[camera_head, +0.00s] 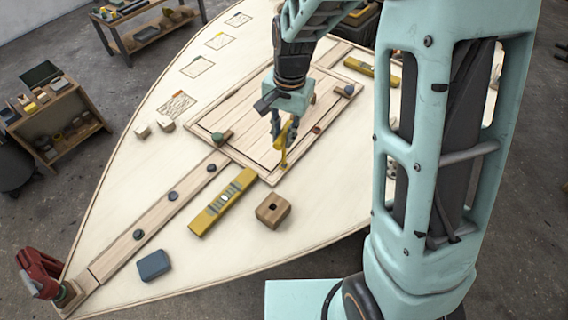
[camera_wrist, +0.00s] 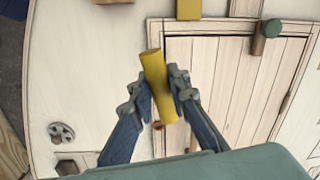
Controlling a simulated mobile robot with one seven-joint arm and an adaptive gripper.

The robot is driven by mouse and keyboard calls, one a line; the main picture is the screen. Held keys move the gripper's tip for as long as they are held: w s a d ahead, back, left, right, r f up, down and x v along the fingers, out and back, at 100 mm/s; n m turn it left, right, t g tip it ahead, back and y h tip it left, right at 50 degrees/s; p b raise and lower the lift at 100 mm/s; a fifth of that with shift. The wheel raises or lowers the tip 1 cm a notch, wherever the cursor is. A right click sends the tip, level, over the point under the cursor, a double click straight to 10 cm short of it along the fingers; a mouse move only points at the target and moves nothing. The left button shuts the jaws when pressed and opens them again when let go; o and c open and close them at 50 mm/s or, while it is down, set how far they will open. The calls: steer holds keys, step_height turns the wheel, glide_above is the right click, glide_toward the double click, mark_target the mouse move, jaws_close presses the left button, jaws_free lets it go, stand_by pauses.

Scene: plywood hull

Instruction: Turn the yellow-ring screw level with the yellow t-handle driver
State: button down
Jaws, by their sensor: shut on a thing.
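My gripper (camera_head: 284,134) is shut on the yellow t-handle driver (camera_head: 290,138) above the near edge of the hatch panel. In the wrist view the driver's yellow bar (camera_wrist: 158,86) sits tilted between my two fingers (camera_wrist: 160,95). The driver's lower end reaches down to a small yellow spot (camera_head: 283,167) at the panel frame, which may be the yellow-ring screw. I cannot tell whether the tip is seated in it. The screw's head and slot are hidden.
A green-topped peg (camera_head: 222,136) stands on the panel frame (camera_head: 203,128). A yellow spirit level (camera_head: 222,202), a wooden block with a hole (camera_head: 272,210) and a blue block (camera_head: 154,265) lie nearby. A red clamp (camera_head: 40,273) grips the hull tip.

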steer(key=n, duration=0.6)
steer(key=shift+d+n+g, duration=0.15)
steer(key=shift+n+g, duration=0.15)
steer(key=shift+n, duration=0.1)
steer(key=n, duration=0.3)
steer(key=shift+w+r+n+p, duration=0.1)
steer(key=shift+n+p, duration=0.2)
steer(key=shift+p, duration=0.05)
steer(key=n, duration=0.3)
steer(key=shift+d+n+p, duration=0.1)
steer(key=shift+n+p, duration=0.2)
steer(key=shift+p, duration=0.1)
steer(key=shift+n, duration=0.4)
steer(key=shift+f+b, duration=0.3)
steer(key=shift+f, duration=0.25)
steer(key=m+b, duration=0.1)
steer(key=m, duration=0.3)
steer(key=shift+m, duration=0.4)
